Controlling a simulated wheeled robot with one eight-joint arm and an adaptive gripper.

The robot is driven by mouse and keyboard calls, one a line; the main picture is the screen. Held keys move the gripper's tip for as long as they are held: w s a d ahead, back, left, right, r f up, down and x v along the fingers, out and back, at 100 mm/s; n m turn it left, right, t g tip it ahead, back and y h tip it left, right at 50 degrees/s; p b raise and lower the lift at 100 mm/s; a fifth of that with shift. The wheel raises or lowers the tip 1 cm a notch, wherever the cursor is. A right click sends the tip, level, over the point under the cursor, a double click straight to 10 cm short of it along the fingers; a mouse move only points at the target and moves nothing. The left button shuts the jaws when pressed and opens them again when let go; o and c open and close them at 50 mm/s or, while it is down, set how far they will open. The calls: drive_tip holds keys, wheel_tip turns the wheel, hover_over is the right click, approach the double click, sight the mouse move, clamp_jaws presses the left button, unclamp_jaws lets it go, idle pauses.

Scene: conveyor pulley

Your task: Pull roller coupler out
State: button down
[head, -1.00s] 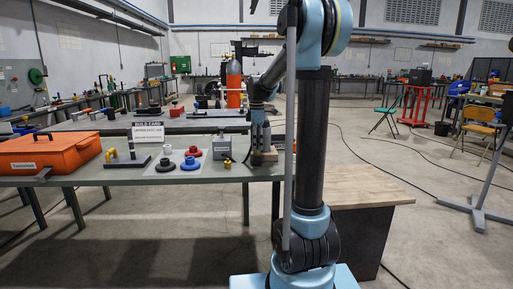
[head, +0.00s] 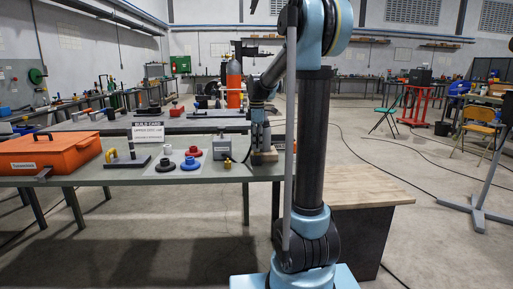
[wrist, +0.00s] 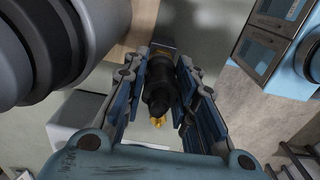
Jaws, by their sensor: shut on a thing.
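A dark, stepped cylindrical part with gold-yellow bits at its lower end, which looks like the roller coupler (wrist: 158,88), lies between the fingers in the wrist view. My gripper (wrist: 160,65) is shut on it, with one blue-and-grey finger on each side. In the head view my gripper (head: 263,146) is low at the right end of the grey-green table (head: 215,178), over a small brownish block (head: 264,158). The coupler is too small and hidden there to make out. I cannot tell whether it is still seated in anything.
A grey box (head: 222,148) stands just left of my gripper. Black, blue and red flanged parts lie on a pale mat, with a blue one (head: 189,163) in the middle. A build card (head: 148,132) and an orange toolbox (head: 48,153) are further left.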

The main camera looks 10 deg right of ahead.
drive_tip(key=shift+r, duration=0.5)
idle(0.3)
drive_tip(key=shift+r, duration=4)
